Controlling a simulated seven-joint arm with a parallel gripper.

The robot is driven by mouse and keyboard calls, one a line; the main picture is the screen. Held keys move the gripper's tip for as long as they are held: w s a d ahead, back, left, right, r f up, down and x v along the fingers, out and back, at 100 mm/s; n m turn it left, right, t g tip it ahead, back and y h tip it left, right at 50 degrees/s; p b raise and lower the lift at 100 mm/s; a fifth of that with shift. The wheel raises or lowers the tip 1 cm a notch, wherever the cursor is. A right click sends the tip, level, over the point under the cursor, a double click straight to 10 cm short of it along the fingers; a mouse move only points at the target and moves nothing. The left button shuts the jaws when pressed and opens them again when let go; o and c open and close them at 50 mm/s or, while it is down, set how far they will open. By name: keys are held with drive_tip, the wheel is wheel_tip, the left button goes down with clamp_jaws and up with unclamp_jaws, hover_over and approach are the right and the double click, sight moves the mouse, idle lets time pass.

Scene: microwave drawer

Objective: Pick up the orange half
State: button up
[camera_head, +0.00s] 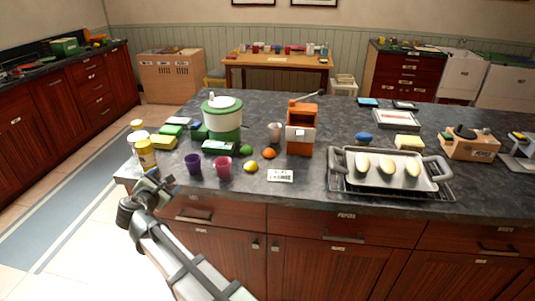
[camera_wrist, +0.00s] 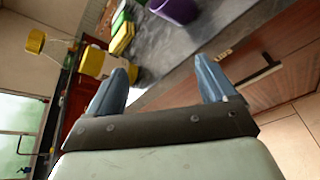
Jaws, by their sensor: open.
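A small orange fruit piece (camera_head: 269,153), matching the orange half, lies on the dark grey counter (camera_head: 330,190), left of the orange and white box-shaped device. At this size I cannot tell its cut face. My gripper (camera_head: 152,184) is off the counter's front left corner, well to the left of the orange piece. In the wrist view my gripper (camera_wrist: 164,72) shows two blue fingers spread apart with nothing between them. The orange piece is not visible in the wrist view.
A yellow lemon (camera_head: 250,166) and green lime (camera_head: 246,150) lie beside the orange piece. A pink cup (camera_head: 223,167) and purple cup (camera_head: 193,163) stand between it and my gripper. The orange device (camera_head: 301,130) and a metal cup (camera_head: 274,132) stand close behind. A label card (camera_head: 280,176) lies in front.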

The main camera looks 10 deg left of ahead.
drive_tip(key=w+d+r+n+h, duration=0.2)
drive_tip(key=w+d+r+n, duration=0.15)
drive_tip(key=d+r, duration=0.5)
drive_tip(key=m+g, duration=0.5)
drive_tip(key=g, duration=0.9)
approach(269, 149)
wheel_tip(269, 149, down, 9)
drive_tip(key=shift+s+f, duration=0.15)
drive_tip(key=c, duration=1.1)
